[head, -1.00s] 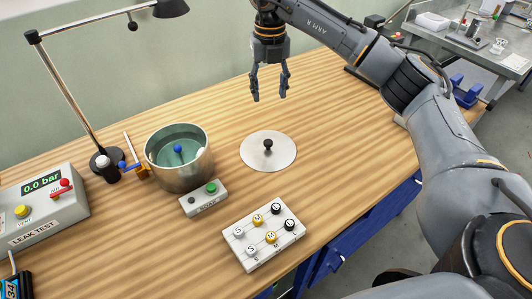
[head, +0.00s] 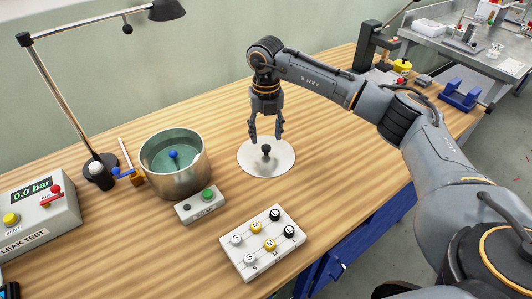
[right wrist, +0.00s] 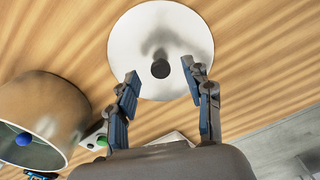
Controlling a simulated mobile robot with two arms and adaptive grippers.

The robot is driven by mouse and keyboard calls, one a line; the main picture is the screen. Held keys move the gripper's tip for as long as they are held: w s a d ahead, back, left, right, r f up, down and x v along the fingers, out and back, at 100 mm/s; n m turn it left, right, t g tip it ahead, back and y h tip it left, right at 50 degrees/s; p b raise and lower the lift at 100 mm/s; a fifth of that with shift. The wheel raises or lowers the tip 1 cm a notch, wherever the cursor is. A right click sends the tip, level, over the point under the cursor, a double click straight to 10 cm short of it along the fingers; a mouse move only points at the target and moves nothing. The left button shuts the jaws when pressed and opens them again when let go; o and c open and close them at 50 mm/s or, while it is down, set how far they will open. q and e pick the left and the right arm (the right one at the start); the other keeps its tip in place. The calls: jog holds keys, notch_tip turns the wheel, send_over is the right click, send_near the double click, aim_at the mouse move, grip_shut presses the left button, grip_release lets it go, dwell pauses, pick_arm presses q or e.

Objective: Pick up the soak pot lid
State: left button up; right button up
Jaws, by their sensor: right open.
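The soak pot lid (head: 266,166) is a flat pale metal disc with a black knob (head: 266,149), lying on the wooden table. My right gripper (head: 266,137) is open and points down just above the knob. In the right wrist view the lid (right wrist: 150,22) lies beyond the open fingers (right wrist: 162,82), with the dark knob (right wrist: 160,68) between their tips; I cannot tell how close they are in depth. The soak pot (head: 178,183) stands uncovered to the left, with greenish liquid and a blue-topped item (head: 173,154) inside. My left gripper is not in view.
A small box with a green button (head: 208,194) sits in front of the pot. A white rack of S, M and L knobs (head: 262,245) lies nearer. A leak tester (head: 38,225) and a lamp (head: 65,115) stand left. Table right of the lid is clear.

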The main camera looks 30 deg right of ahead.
aim_at(266, 147)
jog(key=f, duration=0.2)
jog(key=s+f+p, duration=0.1)
jog(key=shift+a+f, duration=0.2)
jog(key=shift+f, duration=0.15)
jog(key=shift+w+f, duration=0.1)
jog(key=shift+f, duration=0.4)
grip_shut()
